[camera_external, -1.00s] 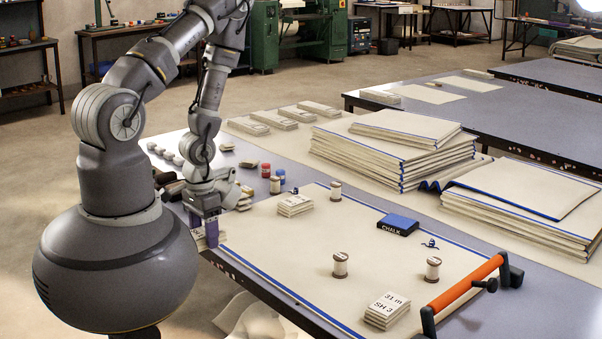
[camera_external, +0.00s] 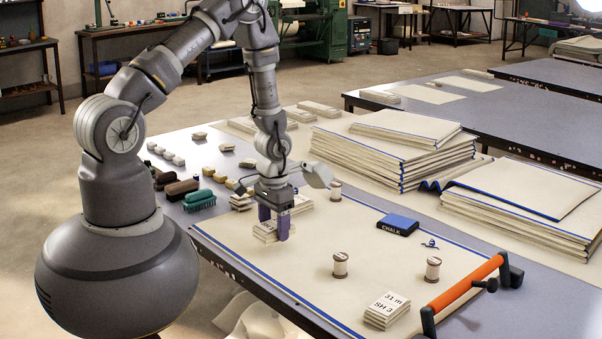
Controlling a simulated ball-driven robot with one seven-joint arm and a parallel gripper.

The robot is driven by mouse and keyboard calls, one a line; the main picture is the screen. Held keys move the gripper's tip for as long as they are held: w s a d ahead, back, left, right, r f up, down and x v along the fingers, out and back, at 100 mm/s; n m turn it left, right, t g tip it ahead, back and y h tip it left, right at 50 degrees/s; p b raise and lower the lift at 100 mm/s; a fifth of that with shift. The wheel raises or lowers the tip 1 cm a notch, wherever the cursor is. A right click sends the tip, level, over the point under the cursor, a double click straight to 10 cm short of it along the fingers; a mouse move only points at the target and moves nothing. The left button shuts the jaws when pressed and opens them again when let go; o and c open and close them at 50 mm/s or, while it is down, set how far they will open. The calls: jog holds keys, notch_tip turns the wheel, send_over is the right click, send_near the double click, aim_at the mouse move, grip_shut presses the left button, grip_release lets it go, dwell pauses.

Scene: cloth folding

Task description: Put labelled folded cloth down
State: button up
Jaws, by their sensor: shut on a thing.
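My gripper (camera_external: 274,225) has purple fingers pointing down and is shut on a small beige folded cloth (camera_external: 266,233) with a white label, mostly hidden by the fingers. The held cloth is low over the left part of the large cream cloth with blue edges (camera_external: 300,255). I cannot tell whether it touches that cloth. Another small folded stack (camera_external: 302,204) is just behind my gripper, partly hidden. A labelled folded stack reading "31 m SH 3" (camera_external: 387,311) lies at the front right of the cream cloth.
Thread spools (camera_external: 340,265), a blue chalk box (camera_external: 398,224) and an orange-handled bar (camera_external: 465,283) stand on the cream cloth. Brushes (camera_external: 199,201) lie at the left of the table. Large folded cloth stacks (camera_external: 395,155) are behind.

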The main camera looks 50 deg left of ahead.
jog(key=w+d, duration=0.2)
jog(key=w, duration=0.1)
jog(key=shift+r, duration=0.4)
jog(key=b, duration=0.5)
send_over(335, 231)
jog(key=shift+w+f, duration=0.15)
jog(key=shift+f, duration=0.55)
notch_tip(335, 231, down, 4)
jog(key=shift+r+b, duration=0.2)
jog(key=shift+b, duration=0.55)
jog(key=shift+r, duration=0.15)
jog(key=o, duration=1.1)
jog(key=shift+c, duration=0.2)
notch_tip(335, 231, up, 12)
jog(key=p, duration=0.4)
